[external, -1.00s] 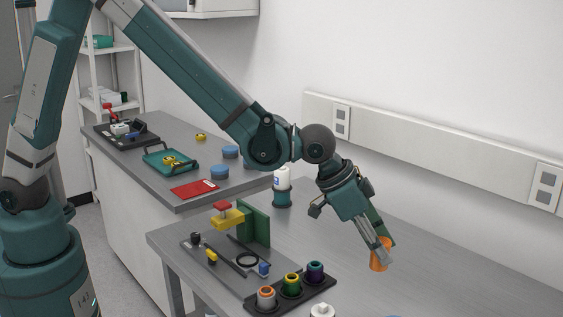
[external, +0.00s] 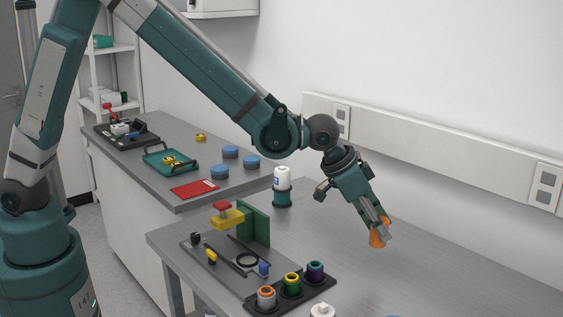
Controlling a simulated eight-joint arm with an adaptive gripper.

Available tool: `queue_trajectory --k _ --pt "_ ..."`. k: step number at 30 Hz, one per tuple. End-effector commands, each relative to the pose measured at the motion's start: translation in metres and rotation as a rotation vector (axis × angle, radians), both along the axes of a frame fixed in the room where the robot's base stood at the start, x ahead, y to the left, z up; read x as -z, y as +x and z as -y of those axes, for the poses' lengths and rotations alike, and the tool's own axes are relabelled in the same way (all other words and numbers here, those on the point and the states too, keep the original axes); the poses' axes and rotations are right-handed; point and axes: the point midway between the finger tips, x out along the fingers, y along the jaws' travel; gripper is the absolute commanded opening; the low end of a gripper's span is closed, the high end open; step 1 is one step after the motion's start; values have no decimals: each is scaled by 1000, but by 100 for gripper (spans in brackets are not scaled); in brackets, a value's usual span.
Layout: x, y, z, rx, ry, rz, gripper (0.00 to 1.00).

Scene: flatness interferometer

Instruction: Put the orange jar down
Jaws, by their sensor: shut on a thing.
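The orange jar (external: 376,239) is between the fingers of my gripper (external: 380,228) in the external view, over the right part of the near grey bench. My gripper is shut on it and points down and to the right. The fingers cover part of the jar. I cannot tell whether the jar's bottom touches the bench.
A black rack (external: 291,295) holds several jars with coloured rings at the front. A plate with a green upright block (external: 254,224) stands left of it. A white bottle in a teal holder (external: 282,198) stands behind. The bench (external: 450,275) is clear to the right.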

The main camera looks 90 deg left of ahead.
Motion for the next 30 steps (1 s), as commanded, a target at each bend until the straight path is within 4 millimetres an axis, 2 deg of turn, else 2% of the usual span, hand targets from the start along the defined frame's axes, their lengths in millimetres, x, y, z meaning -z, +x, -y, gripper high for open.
queue_trajectory --k 1,11,21,27,30 --pt "1 1 -20 -25 0 0 15" --pt "0 -5 -137 -185 0 -1 15" --pt "-1 -26 -256 -346 1 0 15" --pt "-2 -41 -309 -420 1 0 15" --pt "-3 -46 -326 -443 2 0 15"
